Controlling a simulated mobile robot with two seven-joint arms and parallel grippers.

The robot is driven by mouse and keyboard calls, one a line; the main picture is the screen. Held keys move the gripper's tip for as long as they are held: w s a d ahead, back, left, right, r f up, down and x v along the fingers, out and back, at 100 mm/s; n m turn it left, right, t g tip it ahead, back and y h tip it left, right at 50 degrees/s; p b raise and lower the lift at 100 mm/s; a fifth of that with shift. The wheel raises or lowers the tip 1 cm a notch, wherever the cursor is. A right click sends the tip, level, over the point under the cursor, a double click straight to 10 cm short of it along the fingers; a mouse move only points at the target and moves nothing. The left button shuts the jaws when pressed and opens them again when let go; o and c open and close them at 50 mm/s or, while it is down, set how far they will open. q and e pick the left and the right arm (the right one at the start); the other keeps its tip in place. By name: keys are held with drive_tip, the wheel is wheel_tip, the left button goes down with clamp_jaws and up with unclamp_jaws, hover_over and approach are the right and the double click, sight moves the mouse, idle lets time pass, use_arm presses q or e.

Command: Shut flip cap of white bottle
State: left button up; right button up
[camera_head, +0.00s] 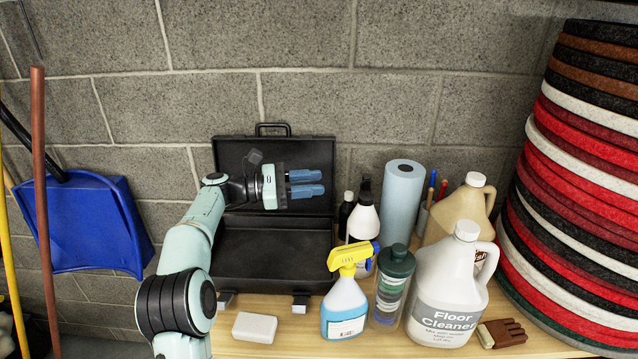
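A white bottle (362,223) with a black top (365,190) stands on the wooden table, partly hidden behind the yellow-headed spray bottle. I cannot tell from here whether its black top is a flip cap, or how far open it is. My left gripper (306,184) is in the air in front of the open black case, left of the white bottle and a little higher in the picture. Its two blue fingers point right and lie close together with nothing visible between them. I cannot tell if they touch. My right gripper is not in view.
A spray bottle (345,300), a green-capped bottle (393,285), a floor cleaner jug (447,280), a beige jug (455,215) and a blue roll (402,205) crowd around the white bottle. The black case (275,255) and a white block (254,327) are left. Stacked pads (580,180) stand right.

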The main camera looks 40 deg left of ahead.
sight(366, 184)
use_arm(q)
drive_tip(key=p+x, duration=0.1)
drive_tip(key=x, duration=1.4)
drive_tip(key=shift+w+d, duration=0.1)
drive_tip(key=shift+w, duration=0.2)
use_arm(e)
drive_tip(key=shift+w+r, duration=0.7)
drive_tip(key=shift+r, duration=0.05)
use_arm(q)
drive_tip(key=shift+s, duration=0.1)
clamp_jaws()
